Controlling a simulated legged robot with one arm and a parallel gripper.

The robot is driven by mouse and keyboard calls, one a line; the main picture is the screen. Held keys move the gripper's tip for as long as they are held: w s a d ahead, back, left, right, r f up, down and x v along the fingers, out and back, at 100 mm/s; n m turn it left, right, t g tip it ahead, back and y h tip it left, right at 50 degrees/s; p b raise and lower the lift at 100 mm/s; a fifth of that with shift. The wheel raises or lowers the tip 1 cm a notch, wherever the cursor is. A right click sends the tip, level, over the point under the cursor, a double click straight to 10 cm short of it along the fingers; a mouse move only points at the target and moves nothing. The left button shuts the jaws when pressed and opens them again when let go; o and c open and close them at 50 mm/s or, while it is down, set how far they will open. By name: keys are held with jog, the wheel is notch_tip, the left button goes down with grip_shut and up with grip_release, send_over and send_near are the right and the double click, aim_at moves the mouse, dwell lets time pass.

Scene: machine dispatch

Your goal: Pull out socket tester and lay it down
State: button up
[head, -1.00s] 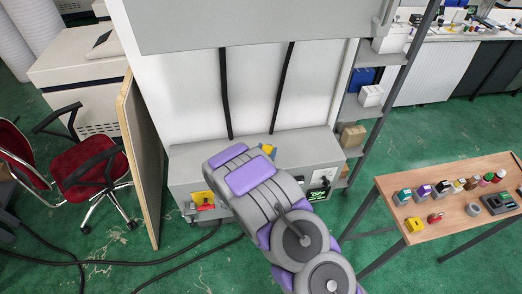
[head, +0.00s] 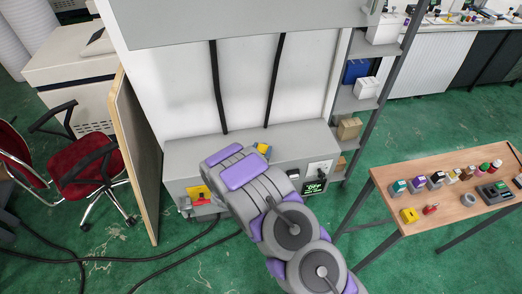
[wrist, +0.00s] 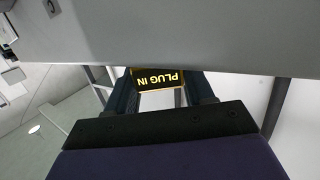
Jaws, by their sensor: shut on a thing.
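A broad grey surface fills the top of that view and hides the tester's upper part. I cannot tell whether the tester is still in a socket.
A yellow plate with a red handle (head: 199,194) is at the base's left; a small lit green display (head: 313,187) is at its right. A wooden table (head: 440,200) with several small items stands right. A wooden panel (head: 135,155) and red chair (head: 82,165) stand left.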

jog(key=shift+a+f, duration=0.25)
jog(key=shift+a, duration=0.25)
jog(key=shift+a+f, duration=0.25)
jog(key=shift+a, duration=0.25)
jog(key=o, duration=0.8)
jog(key=shift+d, duration=0.1)
jog(key=o, duration=0.5)
jog(key=shift+d+r, duration=0.15)
jog(key=shift+d, duration=0.55)
jog(key=shift+s+a, duration=0.15)
jog(key=shift+a, duration=0.35)
jog(key=v, duration=0.5)
jog(key=p+v, duration=0.1)
jog(key=v, duration=1)
jog(key=shift+s+d+p, duration=0.3)
jog(key=shift+s+p, duration=0.05)
jog(key=shift+s, duration=0.15)
